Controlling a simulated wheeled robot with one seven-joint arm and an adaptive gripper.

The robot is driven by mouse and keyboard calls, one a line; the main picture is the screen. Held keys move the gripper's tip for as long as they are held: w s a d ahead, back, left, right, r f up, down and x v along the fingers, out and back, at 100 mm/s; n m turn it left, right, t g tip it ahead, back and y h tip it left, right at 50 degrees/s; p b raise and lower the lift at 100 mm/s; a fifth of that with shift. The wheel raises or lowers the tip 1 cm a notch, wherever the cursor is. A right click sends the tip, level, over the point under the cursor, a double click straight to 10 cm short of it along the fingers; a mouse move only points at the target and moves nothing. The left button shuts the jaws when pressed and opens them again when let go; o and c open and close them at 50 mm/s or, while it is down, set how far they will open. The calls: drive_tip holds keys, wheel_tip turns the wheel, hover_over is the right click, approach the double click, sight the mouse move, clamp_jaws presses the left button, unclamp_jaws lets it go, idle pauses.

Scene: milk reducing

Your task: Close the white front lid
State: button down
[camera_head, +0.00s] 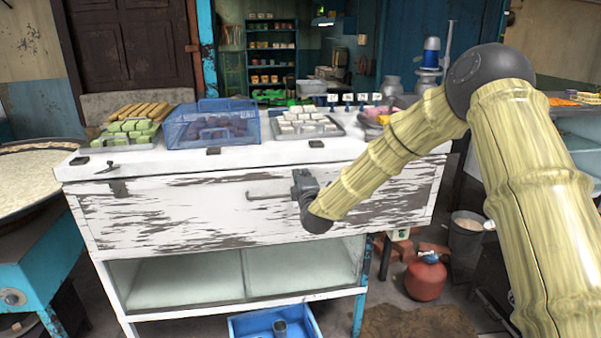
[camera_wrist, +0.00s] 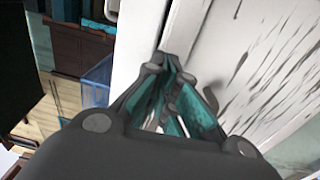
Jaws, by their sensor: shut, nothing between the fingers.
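The white front lid (camera_head: 175,213) is a wide panel with worn, peeling paint on the front of the white counter, just below its top. It looks close to upright; whether a small gap is left behind it I cannot tell. A thin bar handle (camera_head: 268,196) sits near its middle. My gripper (camera_head: 297,186) is at the lid's front, just right of the handle, and hides part of the panel. In the wrist view my gripper (camera_wrist: 168,68) has its fingers together and empty, beside the peeling white lid (camera_wrist: 268,62). Contact with the panel is unclear.
On the counter top (camera_head: 240,160) stand a green-and-tan sweets tray (camera_head: 118,145), a blue clear box (camera_head: 212,125) and a tray of white blocks (camera_head: 303,127). A blue crate (camera_head: 258,325) lies below. A red gas bottle (camera_head: 426,279) stands on the floor at right.

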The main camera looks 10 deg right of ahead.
drive_tip(key=shift+w, duration=0.65)
